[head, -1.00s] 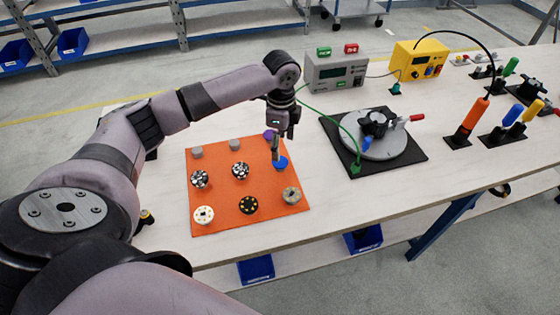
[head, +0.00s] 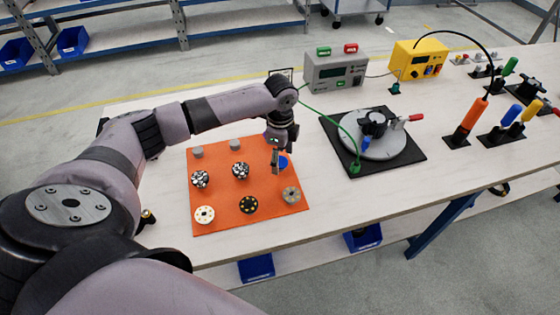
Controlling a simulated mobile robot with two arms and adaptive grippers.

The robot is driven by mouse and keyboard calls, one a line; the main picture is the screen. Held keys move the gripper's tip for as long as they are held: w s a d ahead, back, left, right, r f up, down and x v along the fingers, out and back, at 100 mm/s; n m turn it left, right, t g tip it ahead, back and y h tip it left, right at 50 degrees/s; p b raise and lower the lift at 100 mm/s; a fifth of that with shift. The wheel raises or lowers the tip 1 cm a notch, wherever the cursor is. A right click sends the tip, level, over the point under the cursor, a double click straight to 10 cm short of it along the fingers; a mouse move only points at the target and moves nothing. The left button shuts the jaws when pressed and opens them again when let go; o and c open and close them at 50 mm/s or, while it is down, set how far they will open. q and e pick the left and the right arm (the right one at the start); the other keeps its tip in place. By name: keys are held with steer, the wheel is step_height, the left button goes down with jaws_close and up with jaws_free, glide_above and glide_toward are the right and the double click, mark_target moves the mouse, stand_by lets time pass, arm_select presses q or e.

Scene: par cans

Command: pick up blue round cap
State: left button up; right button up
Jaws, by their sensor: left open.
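The blue round cap (head: 284,163) lies on the orange mat (head: 220,215), near its right side. My left gripper (head: 276,168) points down at the cap's left part and covers some of it. It is open. Whether the fingers touch the cap or stand around it cannot be told from this view. My right gripper is not in view.
Other round parts share the mat: black-and-white speckled ones (head: 240,171), a black one (head: 249,205), a cream one (head: 204,215), a tan one (head: 291,194) and grey ones (head: 234,144). A round fixture (head: 375,135) stands right of the mat. Bare table lies between.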

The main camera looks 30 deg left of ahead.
arm_select(q)
steer(key=shift+f, duration=0.15)
stand_by(0.3)
steer(key=shift+c, duration=0.5)
steer(key=c, duration=0.8)
steer(key=shift+c, duration=0.2)
